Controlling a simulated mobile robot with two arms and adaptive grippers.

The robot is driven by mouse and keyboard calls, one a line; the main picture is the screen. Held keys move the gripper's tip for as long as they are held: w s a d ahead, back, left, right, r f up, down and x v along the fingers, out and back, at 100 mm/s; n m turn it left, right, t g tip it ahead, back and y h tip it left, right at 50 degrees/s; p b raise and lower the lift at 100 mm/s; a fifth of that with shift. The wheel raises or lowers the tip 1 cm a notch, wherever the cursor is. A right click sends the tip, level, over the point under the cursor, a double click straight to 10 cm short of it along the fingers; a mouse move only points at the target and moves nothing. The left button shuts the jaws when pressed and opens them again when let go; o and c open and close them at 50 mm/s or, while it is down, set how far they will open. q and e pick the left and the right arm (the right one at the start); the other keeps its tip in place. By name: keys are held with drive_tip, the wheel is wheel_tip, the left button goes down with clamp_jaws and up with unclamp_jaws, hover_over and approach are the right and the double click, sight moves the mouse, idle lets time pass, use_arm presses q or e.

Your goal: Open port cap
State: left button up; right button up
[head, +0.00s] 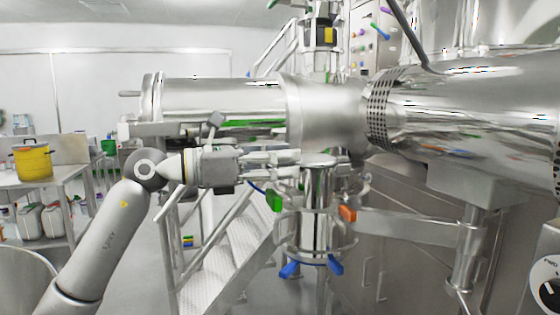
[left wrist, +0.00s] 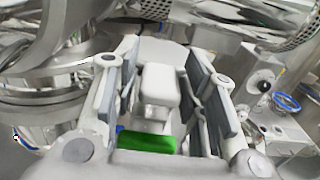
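A vertical steel port (head: 315,212) hangs below the large horizontal steel cylinder (head: 225,98). Near it are a green handle (head: 275,200), an orange handle (head: 347,213) and, lower, two blue handles (head: 290,269). I cannot tell for sure which part is the port cap. My left gripper (head: 292,163) is level, pointing right, just under the cylinder and above the green handle. In the left wrist view its fingers (left wrist: 165,78) are spread. A pale grey block (left wrist: 160,85) and a green part (left wrist: 147,142) show between them; contact is not visible. My right gripper is not in view.
Metal stairs (head: 232,255) with rails stand behind the port. A steel arm (head: 410,225) runs right from the port to a post. A table (head: 75,175) with a yellow pot (head: 33,161) is at the far left. The cylinder leaves little room above my gripper.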

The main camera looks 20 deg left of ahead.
use_arm(q)
clamp_jaws()
